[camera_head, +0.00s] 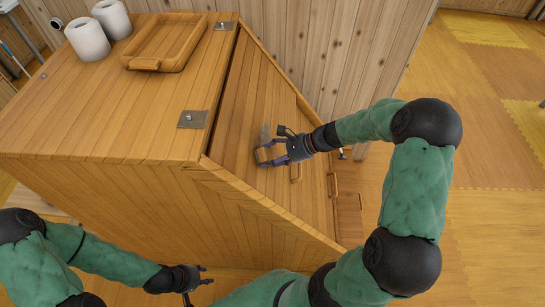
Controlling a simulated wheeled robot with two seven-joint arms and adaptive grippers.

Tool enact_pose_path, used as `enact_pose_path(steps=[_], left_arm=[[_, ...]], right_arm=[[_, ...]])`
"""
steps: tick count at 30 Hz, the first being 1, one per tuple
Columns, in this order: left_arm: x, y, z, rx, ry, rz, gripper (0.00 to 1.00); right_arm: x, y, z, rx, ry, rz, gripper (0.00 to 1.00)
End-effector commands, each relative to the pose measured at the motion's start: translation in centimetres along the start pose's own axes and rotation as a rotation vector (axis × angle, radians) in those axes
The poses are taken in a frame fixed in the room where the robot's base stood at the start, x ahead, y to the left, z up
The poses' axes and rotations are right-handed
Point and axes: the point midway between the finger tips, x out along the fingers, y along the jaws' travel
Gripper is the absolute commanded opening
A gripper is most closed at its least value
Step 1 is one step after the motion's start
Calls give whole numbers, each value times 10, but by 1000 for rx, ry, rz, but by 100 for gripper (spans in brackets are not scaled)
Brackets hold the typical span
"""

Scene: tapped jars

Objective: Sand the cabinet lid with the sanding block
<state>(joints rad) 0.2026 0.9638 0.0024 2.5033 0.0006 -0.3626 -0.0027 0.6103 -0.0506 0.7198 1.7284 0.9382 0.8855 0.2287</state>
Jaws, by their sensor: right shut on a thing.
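The wooden cabinet's slanted lid (262,92) faces right and slopes down from the hinged top. My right gripper (279,152) is shut on a small brown sanding block (265,155) and holds it at the lid's surface, near the middle; I cannot tell whether it is pressed flat. A greyish patch (265,131) shows on the lid just above the block. My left gripper (200,281) is empty with its fingers apart, low in front of the cabinet.
On the cabinet top (100,110) stand two white rolls (87,39) and a wooden tray (166,42) with a handle. A metal hinge (192,119) sits at the lid's upper edge. The floor (495,150) at right is open.

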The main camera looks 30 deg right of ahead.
Motion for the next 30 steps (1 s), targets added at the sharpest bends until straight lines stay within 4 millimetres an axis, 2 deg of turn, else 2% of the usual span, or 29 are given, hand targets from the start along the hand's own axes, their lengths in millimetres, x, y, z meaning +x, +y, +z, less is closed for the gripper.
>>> enact_pose_path(steps=[5,21,30], left_arm=[[0,0,0,0,0,0,40],[-3,1,0,0,0,0,40],[-3,1,0,0,0,0,40]], right_arm=[[0,-4,-2,0,-1,0,42],[0,-39,-22,0,-1,0,42],[0,-43,-24,0,-1,0,42]])
